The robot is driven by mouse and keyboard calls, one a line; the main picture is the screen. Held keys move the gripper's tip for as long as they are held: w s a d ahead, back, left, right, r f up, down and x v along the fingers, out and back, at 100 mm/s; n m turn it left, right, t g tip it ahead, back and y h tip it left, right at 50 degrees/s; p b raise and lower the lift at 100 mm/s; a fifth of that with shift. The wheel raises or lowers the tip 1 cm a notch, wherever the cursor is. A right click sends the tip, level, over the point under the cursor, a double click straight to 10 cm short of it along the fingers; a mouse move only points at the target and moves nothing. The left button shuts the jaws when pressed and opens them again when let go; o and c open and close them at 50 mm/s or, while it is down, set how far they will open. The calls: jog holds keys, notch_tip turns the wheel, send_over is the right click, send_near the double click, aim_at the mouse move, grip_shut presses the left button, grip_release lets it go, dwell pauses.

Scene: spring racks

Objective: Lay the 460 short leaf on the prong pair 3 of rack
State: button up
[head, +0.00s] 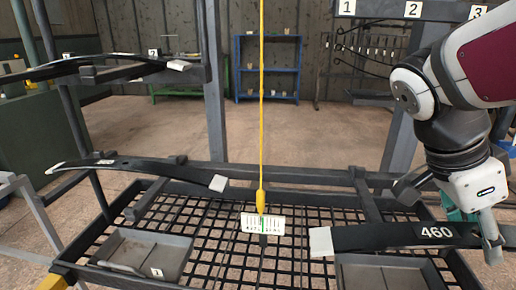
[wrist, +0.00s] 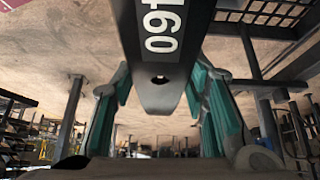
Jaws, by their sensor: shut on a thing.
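The 460 short leaf (head: 385,237) is a dark flat bar with a white left end and a white "460" near its right end. My gripper (head: 487,232) is shut on its right end. In the wrist view the leaf (wrist: 160,55) runs between the teal fingers of my gripper (wrist: 165,100), its rounded holed end towards the camera. The leaf looks roughly level in front of the mesh deck; its clearance is unclear. A rack beam (head: 440,10) at upper right bears the labels 1, 2 and 3. My arm covers the area below label 3, so its prongs are hidden.
A mesh deck (head: 225,235) spans the front, with a grey tray (head: 185,262) at left and another (head: 345,275) under the leaf. Another dark leaf (head: 135,168) rests at left. A yellow cord (head: 261,100) hangs mid-view above a small scale card (head: 263,224). Open floor lies behind.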

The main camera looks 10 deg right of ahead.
jog(key=w+d+f+b, duration=0.2)
jog(key=w+f+b, duration=0.1)
jog(key=w, duration=0.5)
jog(key=shift+d+b, duration=0.2)
jog(key=shift+b, duration=0.6)
dwell(0.3)
jog(key=o, duration=1.4)
jog(key=shift+s, duration=0.1)
jog(key=shift+f, duration=0.1)
jog(key=shift+a, duration=0.1)
